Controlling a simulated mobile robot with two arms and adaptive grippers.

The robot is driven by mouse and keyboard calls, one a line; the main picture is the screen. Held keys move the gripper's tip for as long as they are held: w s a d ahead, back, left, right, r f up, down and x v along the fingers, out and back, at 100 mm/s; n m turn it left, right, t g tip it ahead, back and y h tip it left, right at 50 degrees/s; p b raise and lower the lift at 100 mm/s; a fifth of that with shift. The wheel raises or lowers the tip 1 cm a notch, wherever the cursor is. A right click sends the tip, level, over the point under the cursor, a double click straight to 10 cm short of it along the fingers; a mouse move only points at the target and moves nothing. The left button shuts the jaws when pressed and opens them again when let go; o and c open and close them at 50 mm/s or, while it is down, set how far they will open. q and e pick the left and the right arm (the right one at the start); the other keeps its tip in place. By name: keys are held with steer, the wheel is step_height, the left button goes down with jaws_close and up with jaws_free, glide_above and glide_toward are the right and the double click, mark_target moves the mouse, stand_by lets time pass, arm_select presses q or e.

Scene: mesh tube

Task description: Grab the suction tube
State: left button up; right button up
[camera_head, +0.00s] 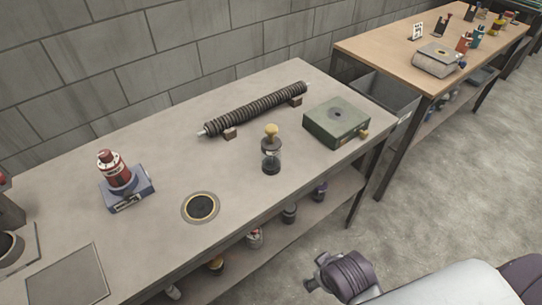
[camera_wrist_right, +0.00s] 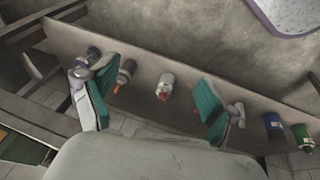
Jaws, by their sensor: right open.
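The suction tube (camera_head: 255,109) is a long, dark, ribbed tube with light metal ends. It lies on two small brown blocks near the back of the grey workbench (camera_head: 160,150), slanting up to the right. My right gripper (camera_wrist_right: 155,103) shows in the right wrist view with its two teal pads wide apart and nothing between them. In the head view my right arm comes in at the lower right, in front of the bench and well apart from the tube. The tube is not visible in the right wrist view. My left gripper is not in view.
A dark bottle with a yellow knob (camera_head: 270,150) stands in front of the tube. A green box (camera_head: 336,122) sits right of it, a red device on a blue base (camera_head: 126,192) left. A lower shelf holds several jars. A brick wall stands behind.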

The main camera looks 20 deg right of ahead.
steer(key=w+d+r+n+t+h, duration=0.2)
steer(key=w+d+r+n+h, duration=0.1)
steer(key=w+r+n, duration=0.15)
steer(key=n+t, duration=1.1)
steer(key=n, duration=1.4)
glide_toward(272, 153)
steer(key=shift+h, duration=0.4)
steer(key=x, duration=0.2)
steer(key=p+x, duration=0.1)
steer(key=x, duration=0.4)
steer(key=shift+a+f, duration=0.1)
steer(key=shift+f, duration=0.3)
steer(key=shift+w, duration=0.25)
steer(key=x, duration=0.1)
steer(key=p+x, duration=0.1)
steer(key=x, duration=0.2)
steer(key=shift+w+r, duration=0.4)
steer(key=shift+w, duration=0.35)
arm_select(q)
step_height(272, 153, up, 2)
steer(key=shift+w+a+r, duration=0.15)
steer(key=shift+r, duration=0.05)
